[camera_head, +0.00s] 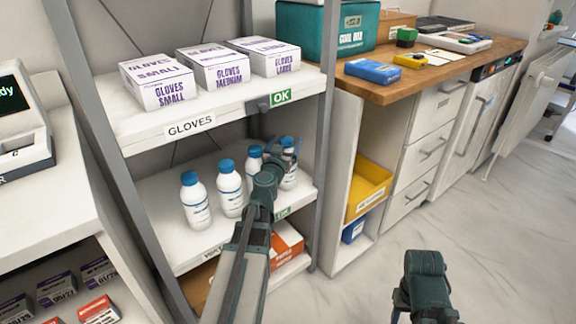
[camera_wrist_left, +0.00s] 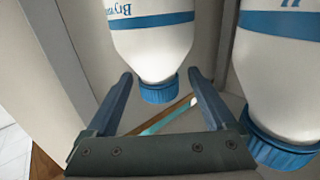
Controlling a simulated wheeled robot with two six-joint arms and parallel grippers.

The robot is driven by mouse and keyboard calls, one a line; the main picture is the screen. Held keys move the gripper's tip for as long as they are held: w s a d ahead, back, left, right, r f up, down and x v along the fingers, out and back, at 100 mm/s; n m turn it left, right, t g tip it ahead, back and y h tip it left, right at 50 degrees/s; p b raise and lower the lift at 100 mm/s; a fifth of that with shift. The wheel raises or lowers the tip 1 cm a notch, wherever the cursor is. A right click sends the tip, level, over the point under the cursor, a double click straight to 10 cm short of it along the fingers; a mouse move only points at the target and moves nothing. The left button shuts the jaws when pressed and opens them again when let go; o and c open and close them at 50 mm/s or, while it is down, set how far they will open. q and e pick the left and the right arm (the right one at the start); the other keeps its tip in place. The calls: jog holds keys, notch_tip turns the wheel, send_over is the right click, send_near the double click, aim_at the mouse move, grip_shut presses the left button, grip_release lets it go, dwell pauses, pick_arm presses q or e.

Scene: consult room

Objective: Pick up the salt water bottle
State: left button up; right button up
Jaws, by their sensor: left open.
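Several white bottles with blue caps stand upright on the middle shelf in the head view; labels are too small to read, so I cannot tell which is the salt water. The rightmost bottle (camera_head: 289,180) is partly hidden behind my left gripper (camera_head: 279,148). In the left wrist view, my left gripper (camera_wrist_left: 158,75) is open, its fingers on either side of a bottle (camera_wrist_left: 155,45) near its blue cap, not closed on it. Another bottle (camera_wrist_left: 285,75) stands close by at the right. My right gripper (camera_head: 425,290) is at the lower right, its jaws unclear.
The shelf (camera_head: 165,200) has a grey post (camera_head: 322,140) right of the bottles. Glove boxes (camera_head: 158,82) stand on the shelf above. A wooden counter (camera_head: 400,92) with drawers and a yellow bin (camera_head: 368,188) are at the right. The floor (camera_head: 500,230) is clear.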

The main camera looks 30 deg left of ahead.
pick_arm(q)
jog(key=x, duration=0.3)
jog(key=shift+w, duration=0.15)
grip_shut()
dwell(0.4)
